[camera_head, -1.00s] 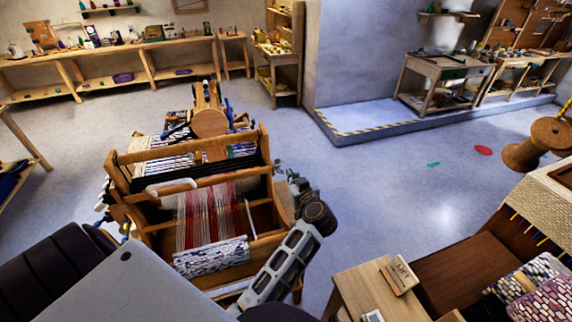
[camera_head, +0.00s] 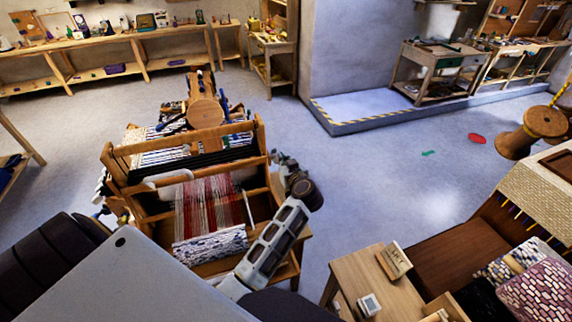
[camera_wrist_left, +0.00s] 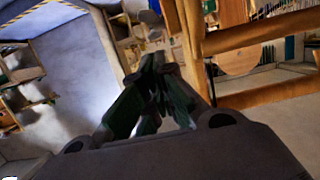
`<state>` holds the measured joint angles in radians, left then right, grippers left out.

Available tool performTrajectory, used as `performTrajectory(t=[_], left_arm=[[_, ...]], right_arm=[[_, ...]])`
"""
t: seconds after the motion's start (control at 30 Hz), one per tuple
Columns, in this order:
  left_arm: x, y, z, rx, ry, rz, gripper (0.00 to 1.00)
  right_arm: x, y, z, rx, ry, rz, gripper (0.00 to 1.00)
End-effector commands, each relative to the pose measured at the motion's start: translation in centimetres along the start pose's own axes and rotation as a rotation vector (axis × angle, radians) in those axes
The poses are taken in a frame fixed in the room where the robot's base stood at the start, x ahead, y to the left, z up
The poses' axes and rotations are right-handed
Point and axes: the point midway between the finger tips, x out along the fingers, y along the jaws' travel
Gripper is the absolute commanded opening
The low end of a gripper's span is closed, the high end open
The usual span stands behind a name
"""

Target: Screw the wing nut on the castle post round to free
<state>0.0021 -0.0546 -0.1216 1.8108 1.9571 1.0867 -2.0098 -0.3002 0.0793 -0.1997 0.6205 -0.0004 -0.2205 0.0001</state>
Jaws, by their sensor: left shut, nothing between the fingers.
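The wooden table loom (camera_head: 195,210) stands left of centre in the head view, with a striped warp and a woven strip at its front. My left gripper (camera_head: 277,157) is beside the loom's right side, shut and empty. In the left wrist view its dark green fingers (camera_wrist_left: 158,75) are together, next to a wooden post (camera_wrist_left: 190,45) and a crossbeam (camera_wrist_left: 268,93). I cannot make out the wing nut, nor tell whether the fingertips touch the loom. My right gripper is not in view.
A small wooden table (camera_head: 350,290) with a labelled block (camera_head: 394,262) stands front right. A large spool (camera_head: 532,130) is at the right. Benches line the back wall. A low platform (camera_head: 400,112) with a striped edge is beyond open floor.

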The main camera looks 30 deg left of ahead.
Motion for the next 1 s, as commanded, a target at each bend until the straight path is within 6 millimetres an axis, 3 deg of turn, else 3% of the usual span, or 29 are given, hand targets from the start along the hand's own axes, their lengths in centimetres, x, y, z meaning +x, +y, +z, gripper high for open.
performTrajectory(t=[0.37,0.67,1.0], left_arm=[[5.0,0.1,-0.2,0.0,0.002,0.0,0.0],[6.8,0.1,2.1,0.001,0.0,0.001,0.0],[7.5,0.1,2.8,-0.001,0.0,0.002,0.0]], right_arm=[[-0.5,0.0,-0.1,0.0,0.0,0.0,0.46],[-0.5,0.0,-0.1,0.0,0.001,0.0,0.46],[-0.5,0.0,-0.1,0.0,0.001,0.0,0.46]])
